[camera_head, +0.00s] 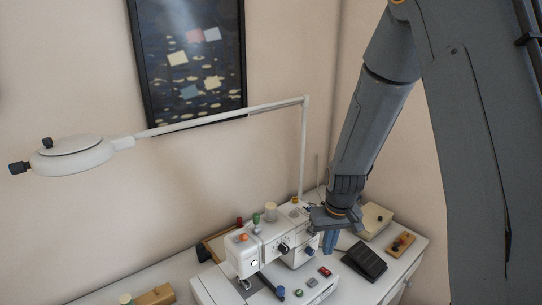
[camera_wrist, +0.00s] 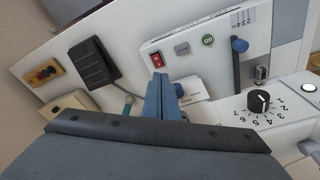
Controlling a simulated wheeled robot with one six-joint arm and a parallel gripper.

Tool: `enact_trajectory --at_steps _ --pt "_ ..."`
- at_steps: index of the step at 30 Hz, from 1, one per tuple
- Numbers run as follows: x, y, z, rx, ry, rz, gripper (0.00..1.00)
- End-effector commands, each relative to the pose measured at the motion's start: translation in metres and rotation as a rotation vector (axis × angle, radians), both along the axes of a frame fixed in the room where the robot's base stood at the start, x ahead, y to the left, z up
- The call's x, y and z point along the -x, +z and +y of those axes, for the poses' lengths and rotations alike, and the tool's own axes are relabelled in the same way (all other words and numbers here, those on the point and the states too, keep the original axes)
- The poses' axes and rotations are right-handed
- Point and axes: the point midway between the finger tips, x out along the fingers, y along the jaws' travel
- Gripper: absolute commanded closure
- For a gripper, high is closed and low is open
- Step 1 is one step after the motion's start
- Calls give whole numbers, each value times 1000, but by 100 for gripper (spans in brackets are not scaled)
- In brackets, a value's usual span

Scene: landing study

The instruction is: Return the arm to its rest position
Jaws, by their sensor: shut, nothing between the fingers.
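My arm comes down from the upper right in the head view. My gripper (camera_head: 330,243) points downward, just right of a white sewing machine (camera_head: 246,258). In the wrist view its two blue fingers (camera_wrist: 162,82) are together, with nothing between them. The sewing machine also shows in the wrist view, with a black numbered dial (camera_wrist: 258,102) to the right of the fingers. The fingers overlap the machine's white base there; I cannot tell whether they touch anything.
A black foot pedal (camera_head: 364,261), a beige box (camera_head: 375,220) and a wooden block with coloured knobs (camera_head: 400,243) lie right of the machine. A white lamp (camera_head: 72,155) reaches over the table from a post. A dark framed picture (camera_head: 190,60) hangs behind.

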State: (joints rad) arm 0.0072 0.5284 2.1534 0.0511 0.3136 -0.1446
Motion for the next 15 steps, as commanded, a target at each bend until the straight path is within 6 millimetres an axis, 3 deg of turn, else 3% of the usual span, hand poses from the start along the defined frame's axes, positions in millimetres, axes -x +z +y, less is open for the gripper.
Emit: enact_trajectory --at_steps 7,15 --pt "67 32 1 0 -40 5 100" --pt "135 44 1 0 -81 17 100"
